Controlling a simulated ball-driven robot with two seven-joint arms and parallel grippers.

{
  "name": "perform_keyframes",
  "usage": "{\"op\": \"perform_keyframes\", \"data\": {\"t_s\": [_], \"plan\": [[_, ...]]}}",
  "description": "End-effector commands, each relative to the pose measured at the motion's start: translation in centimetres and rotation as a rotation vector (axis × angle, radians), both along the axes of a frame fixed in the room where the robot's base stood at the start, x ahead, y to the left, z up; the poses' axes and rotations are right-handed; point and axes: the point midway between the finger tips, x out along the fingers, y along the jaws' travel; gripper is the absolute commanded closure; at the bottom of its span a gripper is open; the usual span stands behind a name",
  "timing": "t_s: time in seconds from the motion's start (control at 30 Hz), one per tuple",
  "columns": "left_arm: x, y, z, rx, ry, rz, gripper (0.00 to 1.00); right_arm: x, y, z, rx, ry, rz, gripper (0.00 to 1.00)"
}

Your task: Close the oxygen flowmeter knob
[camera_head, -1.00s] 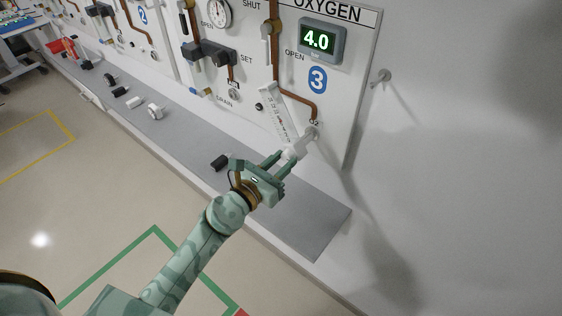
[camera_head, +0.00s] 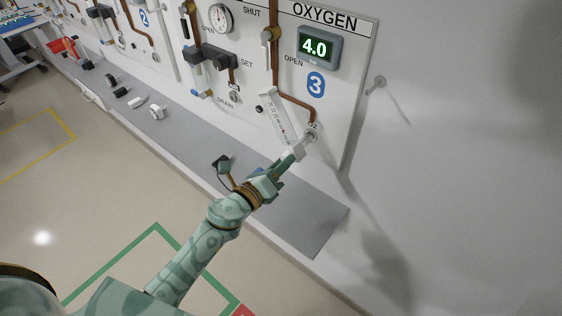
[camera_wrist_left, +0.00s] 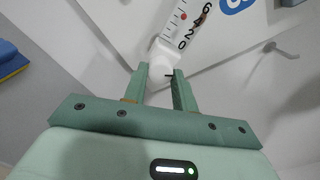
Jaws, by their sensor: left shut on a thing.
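The oxygen flowmeter (camera_head: 279,117) is a slanted white tube with a scale on panel 3, under the OXYGEN display reading 4.0. The white knob (camera_wrist_left: 163,66) is at the tube's lower end, between the fingertips. My left gripper (camera_head: 293,155) is shut on the knob, and the fingers also show in the left wrist view (camera_wrist_left: 160,82). In the head view the fingers largely hide the knob. My right gripper is not in view.
A grey shelf (camera_head: 310,225) runs below the panels. Copper pipes, a gauge (camera_head: 221,18) and valves are on the panel to the left.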

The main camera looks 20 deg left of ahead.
Motion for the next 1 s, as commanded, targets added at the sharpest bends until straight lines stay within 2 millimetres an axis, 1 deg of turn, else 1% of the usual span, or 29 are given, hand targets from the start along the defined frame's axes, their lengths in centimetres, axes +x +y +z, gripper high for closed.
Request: {"op": "perform_keyframes", "data": {"t_s": [0.7, 1.0], "plan": [[0.0, 0.0, 0.2, -0.636, 0.232, 0.002, 0.95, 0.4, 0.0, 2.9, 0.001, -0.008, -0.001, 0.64], [0.0, 0.0, 0.2, -0.861, 0.313, 0.002, 0.95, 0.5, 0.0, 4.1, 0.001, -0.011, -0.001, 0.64]]}}
